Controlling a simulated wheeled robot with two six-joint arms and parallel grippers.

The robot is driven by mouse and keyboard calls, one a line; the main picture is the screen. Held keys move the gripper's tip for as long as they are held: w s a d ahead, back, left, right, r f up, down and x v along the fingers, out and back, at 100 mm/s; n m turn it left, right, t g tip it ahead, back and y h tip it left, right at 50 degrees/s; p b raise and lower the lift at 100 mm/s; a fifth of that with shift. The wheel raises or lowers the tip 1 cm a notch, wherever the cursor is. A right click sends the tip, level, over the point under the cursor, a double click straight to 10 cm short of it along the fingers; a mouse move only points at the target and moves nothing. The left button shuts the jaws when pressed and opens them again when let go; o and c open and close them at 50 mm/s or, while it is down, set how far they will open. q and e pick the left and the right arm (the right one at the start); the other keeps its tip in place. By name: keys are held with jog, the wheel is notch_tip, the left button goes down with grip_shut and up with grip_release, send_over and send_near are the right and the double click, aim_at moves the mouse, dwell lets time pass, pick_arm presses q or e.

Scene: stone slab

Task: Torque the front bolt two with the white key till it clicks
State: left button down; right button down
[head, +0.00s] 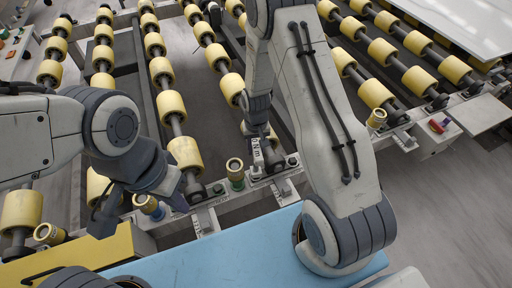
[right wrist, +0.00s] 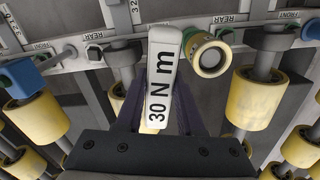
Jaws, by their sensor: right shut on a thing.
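The white key (right wrist: 162,85), marked "30 N m", is held upright in the picture between the dark purple fingers of my right gripper (right wrist: 163,108). In the head view my right gripper (head: 264,150) is at the frame's front rail, with a bit of the white key (head: 257,152) showing. The rail carries bolts, one round head (right wrist: 94,51) beside a REAR label and another (right wrist: 311,30) by a FRONT label. I cannot tell which is front bolt two, or whether the key touches a bolt. My left gripper (head: 146,207) looks open and empty over the front left.
A yellow-topped, green-collared piece (head: 236,172) stands close left of my right gripper; a blue-collared one (head: 148,205) is near my left gripper. Rows of yellow rollers (head: 171,104) fill the back. A light blue surface (head: 240,254) lies in front.

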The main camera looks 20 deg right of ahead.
jog(key=shift+f+b, duration=0.6)
jog(key=shift+f, duration=0.2)
dwell(0.4)
jog(key=m, duration=0.7)
jog(key=shift+a+m, duration=0.1)
jog(key=shift+m, duration=0.3)
jog(key=m, duration=0.6)
jog(key=shift+w+m, duration=0.1)
jog(key=shift+m, duration=0.3)
jog(key=shift+r+p, duration=1.6)
jog(key=shift+r, duration=0.2)
